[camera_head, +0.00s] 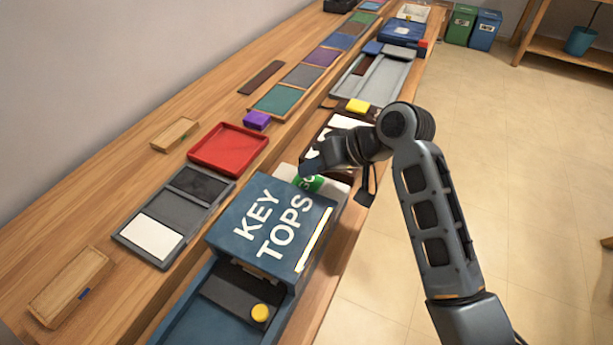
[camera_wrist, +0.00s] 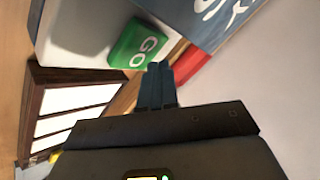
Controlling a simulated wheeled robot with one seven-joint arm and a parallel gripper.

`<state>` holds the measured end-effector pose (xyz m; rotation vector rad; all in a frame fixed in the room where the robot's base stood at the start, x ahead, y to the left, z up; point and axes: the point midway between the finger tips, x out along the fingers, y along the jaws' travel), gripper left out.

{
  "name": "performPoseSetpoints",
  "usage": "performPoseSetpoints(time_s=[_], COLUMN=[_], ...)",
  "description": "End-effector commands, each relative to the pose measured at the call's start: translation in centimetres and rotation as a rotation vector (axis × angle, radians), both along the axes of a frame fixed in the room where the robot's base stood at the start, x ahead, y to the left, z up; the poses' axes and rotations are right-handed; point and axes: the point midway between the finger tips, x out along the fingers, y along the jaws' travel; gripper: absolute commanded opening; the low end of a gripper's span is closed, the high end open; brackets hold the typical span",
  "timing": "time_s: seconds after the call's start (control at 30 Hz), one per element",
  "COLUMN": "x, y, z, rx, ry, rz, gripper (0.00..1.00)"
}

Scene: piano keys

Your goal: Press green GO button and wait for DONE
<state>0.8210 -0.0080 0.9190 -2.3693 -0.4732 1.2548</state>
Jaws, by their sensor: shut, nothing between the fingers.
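The green GO button (camera_head: 309,183) sits on a pale housing against the far side of the blue KEY TOPS box (camera_head: 262,215). In the wrist view the green button (camera_wrist: 136,45) shows its white GO letters, and part of the blue box (camera_wrist: 213,22) lies above it. My gripper (camera_head: 312,166) is over the button and partly hides it in the head view. In the wrist view its blue fingertips (camera_wrist: 158,68) are together and empty, right beside the button's lower right edge. I cannot tell whether they touch it. No DONE sign is readable in either view.
A red tray (camera_head: 228,149), a grey tray with a white panel (camera_head: 153,238) and a purple block (camera_head: 257,120) lie left of the arm. A yellow block (camera_head: 358,106) is beyond it. Open floor lies right.

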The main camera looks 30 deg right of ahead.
Motion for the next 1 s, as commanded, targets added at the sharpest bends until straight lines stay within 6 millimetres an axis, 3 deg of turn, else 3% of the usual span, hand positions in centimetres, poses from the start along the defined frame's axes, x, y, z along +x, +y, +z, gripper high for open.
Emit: performPoseSetpoints(time_s=[0.37,1.0], x=[0.0,0.0], y=[0.0,0.0], z=[0.3,5.2], rx=[0.000,0.000], ry=[0.000,0.000], rz=[0.000,0.000], gripper=[0.00,0.00])
